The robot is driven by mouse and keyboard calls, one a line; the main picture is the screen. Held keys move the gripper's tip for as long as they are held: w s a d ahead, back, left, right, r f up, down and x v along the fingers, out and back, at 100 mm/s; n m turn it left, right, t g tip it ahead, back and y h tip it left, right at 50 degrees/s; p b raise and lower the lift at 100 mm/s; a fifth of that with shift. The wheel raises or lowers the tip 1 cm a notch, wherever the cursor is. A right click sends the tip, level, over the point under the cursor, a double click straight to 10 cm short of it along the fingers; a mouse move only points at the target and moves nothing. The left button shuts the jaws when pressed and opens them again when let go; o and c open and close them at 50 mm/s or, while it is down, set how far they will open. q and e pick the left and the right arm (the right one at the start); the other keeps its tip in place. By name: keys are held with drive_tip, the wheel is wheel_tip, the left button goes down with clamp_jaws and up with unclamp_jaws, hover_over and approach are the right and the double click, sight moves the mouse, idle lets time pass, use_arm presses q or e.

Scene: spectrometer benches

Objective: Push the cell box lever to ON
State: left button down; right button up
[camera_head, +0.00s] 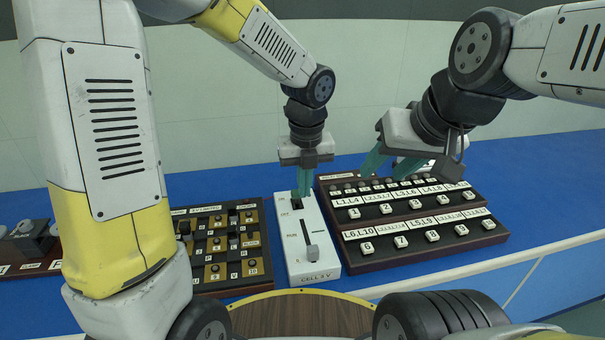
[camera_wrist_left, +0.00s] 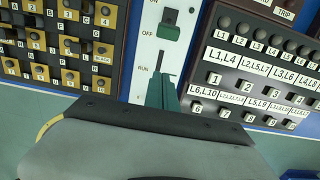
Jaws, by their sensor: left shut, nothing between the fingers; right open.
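The white cell box (camera_head: 294,248), with "CELL" lettering on its front, stands on the blue bench; it also shows in the left wrist view (camera_wrist_left: 142,48). A dark switch (camera_wrist_left: 168,22) sits in its far part, with an OFF label below left. Nearer me is a slot marked RUN with a grey lever (camera_head: 312,252) at its near end. My left gripper (camera_head: 304,194) is shut and empty, pointing down over the far part of the box, by the switch; contact cannot be told. My right gripper (camera_head: 385,163) is open, above the right-hand panel's back.
A dark panel with numbered buttons (camera_head: 375,258) stands close right of the box. A black-and-tan switch panel (camera_head: 263,271) stands close left. A small dark device (camera_head: 33,238) is at far left. Bare blue bench (camera_head: 545,190) lies at right.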

use_arm(q)
approach(301, 218)
drive_tip(key=f, duration=0.1)
drive_tip(key=s+f, duration=0.2)
drive_tip(key=shift+s+d+f, duration=0.2)
drive_tip(key=shift+s+d, duration=0.05)
drive_tip(key=w, duration=0.2)
drive_tip(key=w+r, duration=0.1)
drive_tip(key=shift+a, duration=0.3)
drive_tip(key=shift+w+r, duration=0.2)
drive_tip(key=shift+w, duration=0.15)
drive_tip(key=shift+w+a, duration=0.1)
